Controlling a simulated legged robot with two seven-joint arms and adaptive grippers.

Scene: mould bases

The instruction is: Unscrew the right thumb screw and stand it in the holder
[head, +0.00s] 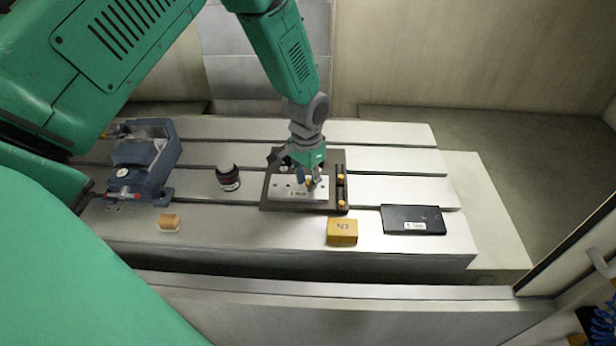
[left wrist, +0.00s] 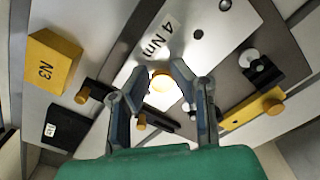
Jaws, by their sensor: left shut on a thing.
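My left gripper (head: 311,186) is over the right end of a silver plate (head: 285,187) on a dark base (head: 268,203). In the left wrist view its fingers (left wrist: 160,86) are shut on the yellow-headed thumb screw (left wrist: 161,76), beside the "4 Nm" label (left wrist: 156,46). I cannot tell whether the screw is still threaded in the plate. A black slotted bar (head: 340,190) with two yellow knobs lies along the base's right side. In the left wrist view, a yellow bar (left wrist: 250,110) lies right of the fingers. Which part is the holder is unclear. My right gripper is out of view.
A yellow N3 box (head: 342,232) and a flat black case (head: 413,220) lie in front and to the right. A dark round container (head: 228,178), a blue vise (head: 146,163) and a small orange-brown block (head: 169,222) are left. The slotted table (head: 260,235) has free room between them.

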